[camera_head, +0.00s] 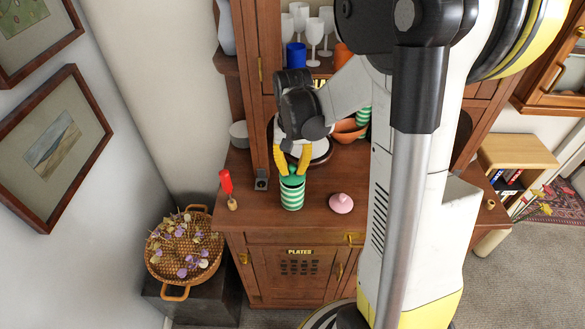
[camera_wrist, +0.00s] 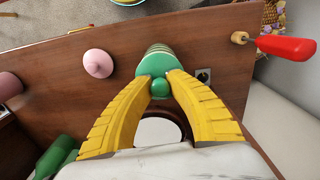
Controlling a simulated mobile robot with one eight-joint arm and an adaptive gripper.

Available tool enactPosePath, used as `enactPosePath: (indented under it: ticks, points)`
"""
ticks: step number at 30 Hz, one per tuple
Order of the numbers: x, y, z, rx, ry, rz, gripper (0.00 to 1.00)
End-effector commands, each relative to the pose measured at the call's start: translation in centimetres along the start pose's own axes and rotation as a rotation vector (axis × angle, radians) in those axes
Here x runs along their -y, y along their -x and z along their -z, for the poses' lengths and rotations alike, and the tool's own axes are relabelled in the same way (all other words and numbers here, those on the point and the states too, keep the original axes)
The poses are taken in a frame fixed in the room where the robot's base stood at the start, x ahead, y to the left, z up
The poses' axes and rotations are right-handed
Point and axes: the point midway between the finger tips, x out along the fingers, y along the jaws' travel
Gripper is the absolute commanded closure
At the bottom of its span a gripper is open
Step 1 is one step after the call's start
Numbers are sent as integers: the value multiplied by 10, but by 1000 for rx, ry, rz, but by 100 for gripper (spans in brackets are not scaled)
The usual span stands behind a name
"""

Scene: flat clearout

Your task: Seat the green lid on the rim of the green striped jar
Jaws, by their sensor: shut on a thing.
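The green striped jar (camera_head: 292,198) stands upright near the front edge of the wooden cabinet top; its striped side also shows in the wrist view (camera_wrist: 158,48). The green lid (camera_head: 292,181) is directly over the jar's mouth. In the wrist view the lid (camera_wrist: 152,65) covers the jar's opening, with its round knob towards me. My gripper (camera_head: 292,164) is above the jar, its yellow fingers shut on the lid's knob; it also shows in the wrist view (camera_wrist: 160,88). I cannot tell whether the lid touches the rim all round.
A pink lid (camera_head: 341,203) lies right of the jar. A red item with a wooden end (camera_head: 226,182) and a small dark box (camera_head: 261,180) are to its left. An orange bowl (camera_head: 348,131) is behind. A wicker basket (camera_head: 155,262) stands lower left.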

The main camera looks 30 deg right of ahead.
Motion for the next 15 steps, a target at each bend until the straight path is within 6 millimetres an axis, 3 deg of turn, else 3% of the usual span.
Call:
enactPosePath:
  ticks: [15]
  points:
    - [0, -12, 0, 0, 0, 0, 100]
